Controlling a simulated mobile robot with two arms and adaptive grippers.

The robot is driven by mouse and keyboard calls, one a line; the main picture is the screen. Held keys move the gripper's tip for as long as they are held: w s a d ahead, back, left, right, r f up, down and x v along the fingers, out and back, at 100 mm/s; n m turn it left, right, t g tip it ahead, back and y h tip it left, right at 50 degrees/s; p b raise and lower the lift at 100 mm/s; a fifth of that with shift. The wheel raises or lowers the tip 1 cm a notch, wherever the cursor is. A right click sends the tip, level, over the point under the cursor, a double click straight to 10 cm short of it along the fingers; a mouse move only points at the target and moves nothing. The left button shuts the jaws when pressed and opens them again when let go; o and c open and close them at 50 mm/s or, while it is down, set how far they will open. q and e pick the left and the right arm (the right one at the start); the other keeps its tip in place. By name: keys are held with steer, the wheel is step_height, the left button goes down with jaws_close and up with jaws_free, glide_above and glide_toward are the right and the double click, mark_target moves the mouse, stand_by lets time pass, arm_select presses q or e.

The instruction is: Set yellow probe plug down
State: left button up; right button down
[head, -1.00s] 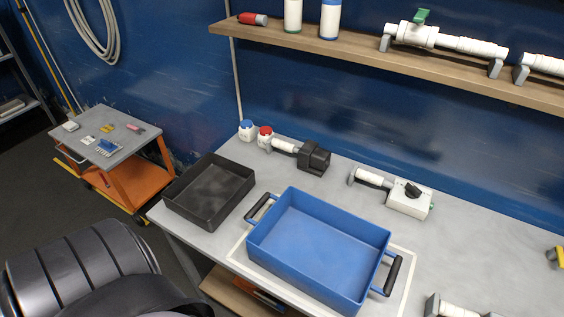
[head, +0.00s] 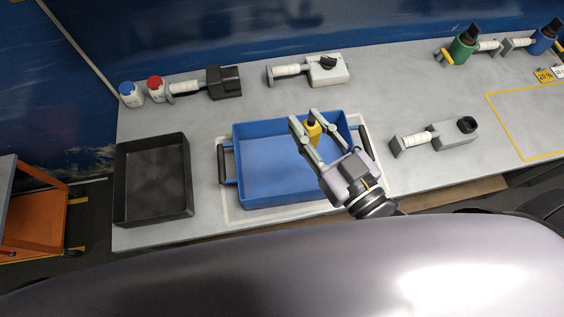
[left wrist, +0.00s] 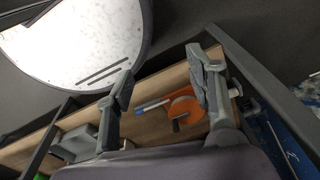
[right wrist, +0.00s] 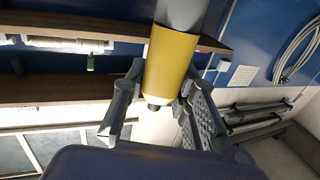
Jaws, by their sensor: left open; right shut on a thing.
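The yellow probe plug (head: 313,131) is a yellow cylinder with a dark tip. My right gripper (head: 303,117) is shut on it, over the right part of the blue tray (head: 238,178) in the head view. I cannot tell exactly how high above the tray floor it is. The right wrist view shows the plug's yellow body (right wrist: 171,62) large between the fingers (right wrist: 155,95). My left gripper (left wrist: 162,88) is open and empty in the left wrist view, with a wooden shelf behind it; it does not show in the head view.
A black tray (head: 119,185) stands left of the blue one. Another device (head: 455,133) stands to the right. A yellow-outlined area (head: 530,115) at far right is mostly bare.

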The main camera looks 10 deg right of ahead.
steer(key=f+b, duration=0.2)
steer(key=d+f+b, duration=0.1)
steer(key=f+b, duration=0.1)
steer(key=f, duration=0.1)
steer(key=shift+s+f+b, duration=0.15)
steer(key=shift+f+b, duration=0.15)
steer(key=shift+b, duration=0.05)
step_height(320, 180, down, 3)
steer(key=b, duration=0.2)
steer(key=shift+a+r+b, duration=0.1)
steer(key=shift+b, duration=0.3)
arm_select(q)
step_height(320, 180, down, 8)
steer(key=d, duration=0.2)
arm_select(e)
step_height(320, 180, down, 11)
arm_select(q)
steer(key=shift+s, duration=0.1)
arm_select(e)
steer(key=shift+f, duration=0.55)
steer(key=c, duration=1.3)
jaws_free()
arm_select(q)
steer(key=shift+a+f, duration=0.1)
steer(key=shift+f, duration=0.1)
